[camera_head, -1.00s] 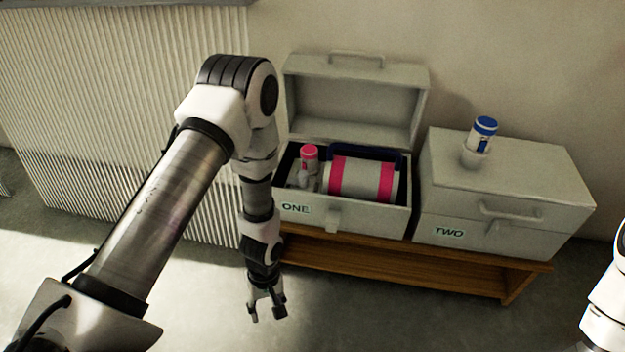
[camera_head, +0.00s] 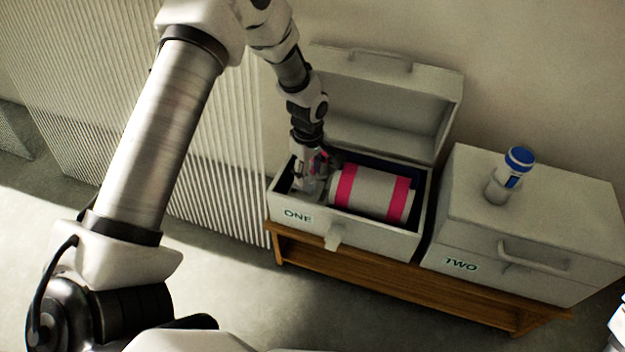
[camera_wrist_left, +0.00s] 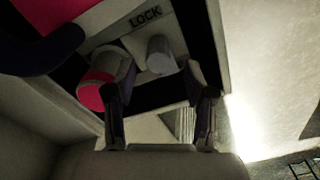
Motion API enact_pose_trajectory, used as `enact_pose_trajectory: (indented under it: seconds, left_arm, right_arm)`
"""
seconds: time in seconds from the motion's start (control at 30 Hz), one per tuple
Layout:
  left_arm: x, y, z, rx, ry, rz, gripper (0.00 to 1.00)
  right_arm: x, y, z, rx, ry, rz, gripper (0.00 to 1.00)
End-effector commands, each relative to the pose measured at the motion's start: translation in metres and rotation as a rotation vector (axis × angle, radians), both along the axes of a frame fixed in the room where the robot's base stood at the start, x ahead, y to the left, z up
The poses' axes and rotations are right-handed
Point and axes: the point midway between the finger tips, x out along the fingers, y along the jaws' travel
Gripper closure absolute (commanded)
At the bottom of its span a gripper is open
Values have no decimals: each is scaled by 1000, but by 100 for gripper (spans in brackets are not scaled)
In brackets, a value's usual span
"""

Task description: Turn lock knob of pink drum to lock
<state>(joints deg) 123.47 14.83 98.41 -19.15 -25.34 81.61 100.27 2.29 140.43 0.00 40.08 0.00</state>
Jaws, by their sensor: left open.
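The pink drum (camera_head: 375,194), white with two pink bands, lies in the open grey box marked ONE (camera_head: 375,236). It shows in part in the left wrist view (camera_wrist_left: 48,17). My left gripper (camera_head: 312,192) is open and points down into the box at the drum's left end. In the left wrist view, a pale grey knob (camera_wrist_left: 160,55) stands beside the word LOCK, just beyond the open fingers (camera_wrist_left: 160,95). A pink-capped cylinder (camera_wrist_left: 100,82) is beside it, close to one finger. My gripper hides most of this area in the head view.
The box's raised lid (camera_head: 390,95) stands behind my left gripper. A closed grey box marked TWO (camera_head: 530,215) is to the right, with a blue-capped cylinder (camera_head: 510,175) on top. Both stand on a low wooden bench (camera_head: 400,275). A ribbed panel (camera_head: 110,110) is left.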

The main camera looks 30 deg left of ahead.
Motion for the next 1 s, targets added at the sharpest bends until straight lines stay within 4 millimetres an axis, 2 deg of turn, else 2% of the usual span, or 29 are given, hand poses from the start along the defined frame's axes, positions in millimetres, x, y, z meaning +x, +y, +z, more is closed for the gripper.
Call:
enact_pose_trajectory:
  seconds: [0.03, 0.2, 0.5, 0.57, 0.6, 0.67, 1.0]
  left_arm:
    - [0, 0, -17, 0, 2, 0, 46]
    - [0, 0, -41, 0, 0, -1, 46]
    - [0, 0, -44, 0, 0, -1, 46]
    - [0, 0, -44, 0, 0, -1, 68]
    - [0, 0, -44, 0, 0, -1, 82]
    - [0, 0, -44, 0, -1, -1, 100]
    - [0, 0, -43, 0, 0, -13, 100]
  right_arm:
    - [0, 0, -11, 0, 0, 0, 60]
    - [0, 0, -21, 0, -1, 0, 60]
    - [1, 0, -20, 0, -1, 0, 60]
    - [1, 0, -20, 0, -1, 0, 60]
    - [1, 0, -20, 0, -1, 0, 60]
    - [1, 0, -20, 0, -1, 0, 60]
    - [1, 0, -17, 0, -1, 0, 60]
